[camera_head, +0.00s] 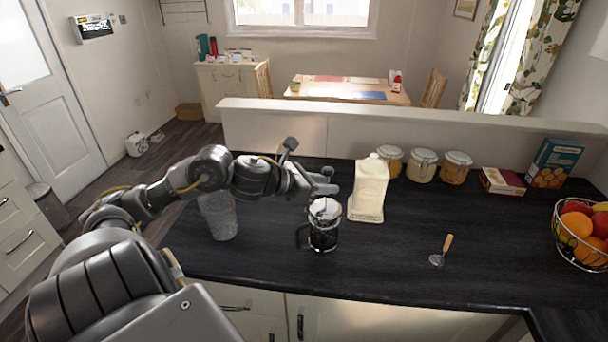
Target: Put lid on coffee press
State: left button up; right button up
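The coffee press (323,238) stands upright on the dark counter, near the front edge. It has a clear glass body with a dark frame and a handle on its left side. A pale, rounded part, which looks like the lid (325,208), shows at its top; I cannot tell whether it is seated on the rim or held just above it. My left gripper (325,182) is right above this part, partly hiding what lies between them. Its fingers are small and blend together, so their opening is unclear. My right gripper is out of view.
A cream jug (368,192) stands close right of the press, and a grey textured vessel (219,216) stands left, under my arm. Jars (422,166), boxes (553,163) and a fruit basket (582,236) are further right. A small wooden-handled tool (442,250) lies on otherwise clear counter.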

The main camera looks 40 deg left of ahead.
pick_arm(q)
jog(key=b+v, duration=0.1)
jog(key=v, duration=0.7)
dwell(0.8)
